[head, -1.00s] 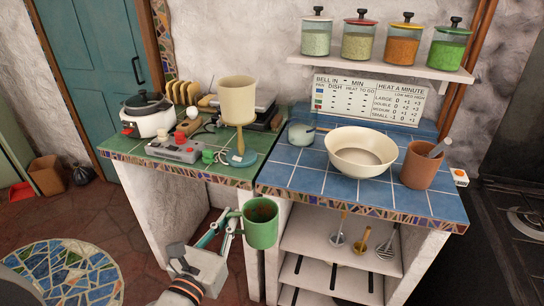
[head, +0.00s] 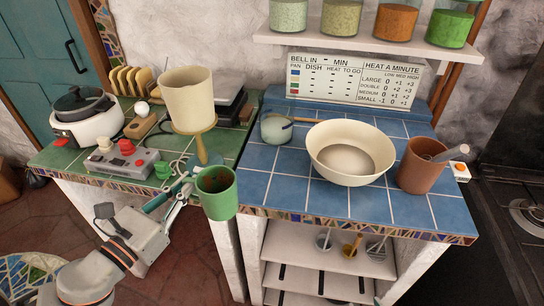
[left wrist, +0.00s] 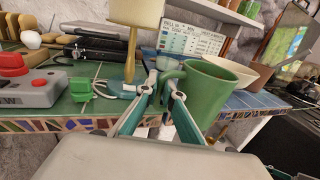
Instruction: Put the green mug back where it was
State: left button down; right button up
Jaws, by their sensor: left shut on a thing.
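The green mug (head: 217,196) is upright at the front edge of the counter, near where the green-tiled and blue-tiled parts meet. Its inside looks brownish. My left gripper (head: 184,190) is shut on the mug's handle, on the mug's left side. In the left wrist view the mug (left wrist: 208,95) is at the right of the fingers (left wrist: 166,84), which close around its handle. The mug overlaps the counter edge in the head view, and I cannot tell whether it touches it. My right gripper is not in view.
The blue tiles (head: 285,196) in front of the cream bowl (head: 350,168) are clear. A cream pot on a stand (head: 187,100) is behind the mug. A grey control box (head: 126,163) is at left, a brown crock (head: 422,170) at right.

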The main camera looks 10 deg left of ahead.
pick_arm(q)
jog(key=shift+w+d+r, duration=0.15)
jog(key=shift+w, duration=0.1)
jog(key=shift+w+d+r, duration=0.1)
jog(key=shift+w, duration=0.15)
jog(key=p+x, duration=0.3)
jog(key=x, duration=1.4)
jog(key=shift+d, duration=0.2)
jog(key=shift+f+b, duration=0.4)
jog(key=shift+f, duration=1.45)
jog(key=shift+f, duration=0.15)
jog(key=c, duration=2.2)
grip_release()
jog(key=shift+c, duration=0.2)
jog(key=shift+s, duration=0.1)
